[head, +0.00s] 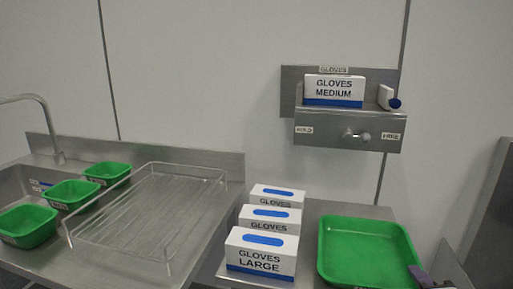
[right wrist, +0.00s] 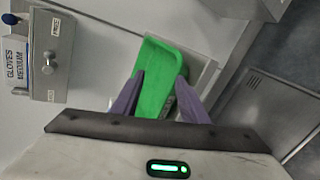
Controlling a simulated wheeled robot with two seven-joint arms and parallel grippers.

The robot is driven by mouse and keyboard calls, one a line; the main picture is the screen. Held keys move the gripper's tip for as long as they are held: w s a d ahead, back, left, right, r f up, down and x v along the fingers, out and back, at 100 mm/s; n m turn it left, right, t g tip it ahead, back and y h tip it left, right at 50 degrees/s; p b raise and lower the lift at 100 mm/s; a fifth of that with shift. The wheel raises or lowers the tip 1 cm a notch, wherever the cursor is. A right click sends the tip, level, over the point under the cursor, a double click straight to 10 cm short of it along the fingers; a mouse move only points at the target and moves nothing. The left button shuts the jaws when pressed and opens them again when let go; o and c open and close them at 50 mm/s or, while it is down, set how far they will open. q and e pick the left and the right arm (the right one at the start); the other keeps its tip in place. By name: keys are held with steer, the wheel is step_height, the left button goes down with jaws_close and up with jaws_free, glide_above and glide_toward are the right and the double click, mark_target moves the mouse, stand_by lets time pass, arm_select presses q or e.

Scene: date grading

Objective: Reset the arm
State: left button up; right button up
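My right gripper (right wrist: 160,84) shows in the right wrist view with its two purple fingers spread apart and nothing between them. The green tray (right wrist: 152,62) shows beyond the fingers, apart from them as far as I can tell. In the head view only a small purple part of my right gripper (head: 424,276) shows at the bottom right, by the near right corner of the large green tray (head: 323,262). The tray looks empty. My left gripper is in neither view.
Several glove boxes (head: 262,258) stand left of the tray. A wall shelf (head: 345,122) with a knob holds a medium gloves box (head: 334,90). A wire rack (head: 150,205), small green bins (head: 28,222) and a sink tap (head: 48,120) are at left.

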steer(key=s+a+f+m+g+y, duration=0.2)
steer(key=s+a+f+m+g, duration=0.3)
steer(key=s+f+m, duration=0.5)
steer(key=s+a+f+m+g+y, duration=0.2)
steer(key=s+a+f+m+g, duration=0.3)
steer(key=s+f, duration=0.6)
steer(key=w+a+f+t+y, duration=0.2)
steer(key=a+f+t, duration=0.3)
steer(key=f, duration=0.5)
steer(key=shift+w+t+y, duration=0.15)
steer(key=shift+t+y, duration=0.15)
